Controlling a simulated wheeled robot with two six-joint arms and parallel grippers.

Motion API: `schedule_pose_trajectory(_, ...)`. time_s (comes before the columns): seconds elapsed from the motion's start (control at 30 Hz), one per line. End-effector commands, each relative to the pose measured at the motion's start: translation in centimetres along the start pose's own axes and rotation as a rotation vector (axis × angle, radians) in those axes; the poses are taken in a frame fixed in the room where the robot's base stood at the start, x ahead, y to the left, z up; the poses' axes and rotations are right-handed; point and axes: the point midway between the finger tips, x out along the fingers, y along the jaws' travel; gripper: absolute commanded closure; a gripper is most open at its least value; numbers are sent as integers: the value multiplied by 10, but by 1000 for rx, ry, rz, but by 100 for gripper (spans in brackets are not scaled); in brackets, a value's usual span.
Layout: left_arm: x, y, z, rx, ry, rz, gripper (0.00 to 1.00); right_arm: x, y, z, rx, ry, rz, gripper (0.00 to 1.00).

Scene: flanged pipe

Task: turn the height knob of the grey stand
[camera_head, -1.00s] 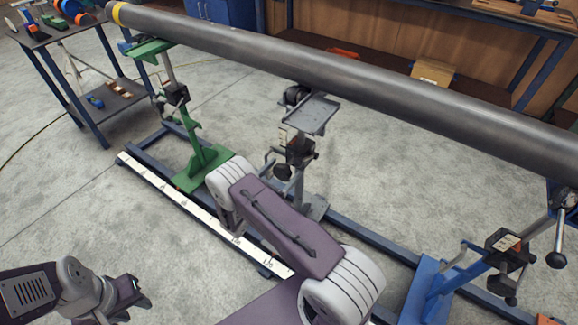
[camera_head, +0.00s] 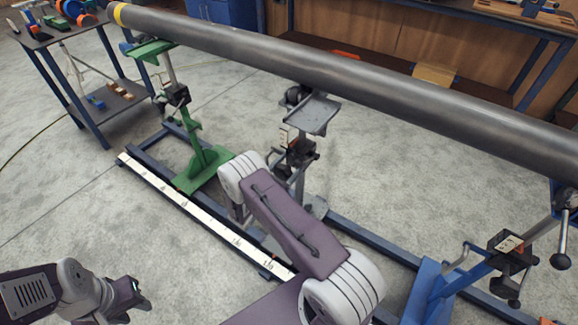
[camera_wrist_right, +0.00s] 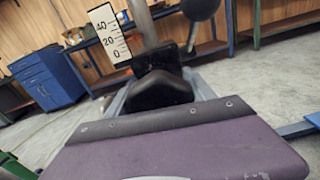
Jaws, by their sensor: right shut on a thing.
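The grey stand (camera_head: 318,112) stands under the long dark pipe (camera_head: 330,77), between the green and blue stands. Its flat grey head is near the pipe; contact is unclear. In the right wrist view its black knob (camera_wrist_right: 160,92) sits just past the purple body of my right gripper (camera_wrist_right: 165,113), beside a white height scale (camera_wrist_right: 108,35). That gripper is shut on the knob; its fingertips are hard to see. In the head view my right arm hides the gripper and most of the knob. My left gripper (camera_head: 138,294) is low at the left, away from the stands; its jaw opening is unclear.
The green stand (camera_head: 205,165) is left and the blue stand (camera_head: 432,285) is right, on a dark floor rail with a white ruler (camera_head: 190,207). A tool cart (camera_head: 75,90) stands at the far left.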

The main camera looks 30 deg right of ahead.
Motion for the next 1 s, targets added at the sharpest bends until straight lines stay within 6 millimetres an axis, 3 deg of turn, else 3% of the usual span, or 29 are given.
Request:
schedule_pose_trajectory(0.27,1,0,0,0,0,0,64,0,-1,0,158,0,-1,78)
schedule_pose_trajectory(1.0,8,0,1,0,0,0,64,0,-3,-2,855,0,-1,78)
